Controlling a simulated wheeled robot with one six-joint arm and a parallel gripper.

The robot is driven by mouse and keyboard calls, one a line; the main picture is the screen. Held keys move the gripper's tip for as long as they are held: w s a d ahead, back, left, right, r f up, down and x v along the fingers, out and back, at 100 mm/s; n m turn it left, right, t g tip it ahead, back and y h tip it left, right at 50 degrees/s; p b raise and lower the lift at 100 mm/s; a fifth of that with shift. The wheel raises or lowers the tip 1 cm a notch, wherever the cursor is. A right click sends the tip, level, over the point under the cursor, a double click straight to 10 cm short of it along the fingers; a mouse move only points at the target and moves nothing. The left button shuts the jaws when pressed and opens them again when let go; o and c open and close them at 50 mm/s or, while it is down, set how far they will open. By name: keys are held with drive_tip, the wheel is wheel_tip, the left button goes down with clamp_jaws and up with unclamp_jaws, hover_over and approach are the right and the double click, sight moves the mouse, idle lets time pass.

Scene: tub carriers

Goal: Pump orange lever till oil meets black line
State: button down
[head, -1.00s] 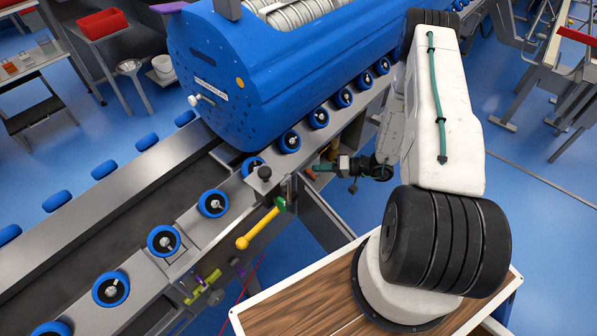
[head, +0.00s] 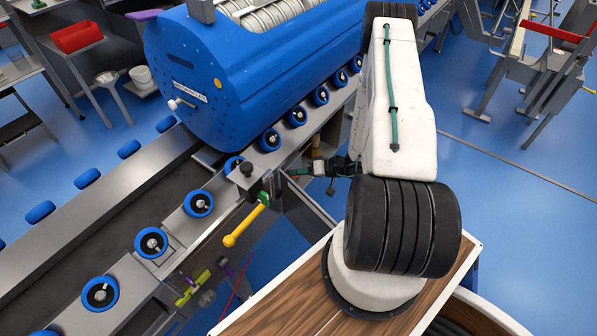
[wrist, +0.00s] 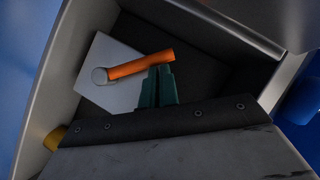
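In the wrist view an orange lever (wrist: 142,64) extends right from a round pale pivot (wrist: 100,76) on a white plate (wrist: 93,97), inside a dark, metal-edged recess. My gripper's teal fingers (wrist: 159,70) are close together, with their tips at the lower edge of the lever near its right end. I cannot tell whether they touch it, and no gap wide enough for the lever shows between them. In the head view my gripper (head: 295,171) reaches left to the side of the conveyor frame, and the lever is hidden there. No oil level or black line can be made out.
A blue drum (head: 235,80) lies over the conveyor, whose frame (head: 200,235) carries blue-rimmed rollers. A yellow-handled lever (head: 245,222) and a black knob (head: 246,170) sit close to my gripper. A yellow part (wrist: 54,138) is at the recess's lower left.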

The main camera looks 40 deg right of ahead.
drive_tip(key=shift+a, duration=0.1)
drive_tip(key=w+d+r+v, duration=0.1)
drive_tip(key=w+r+v, duration=0.1)
drive_tip(key=v, duration=1.1)
idle(0.6)
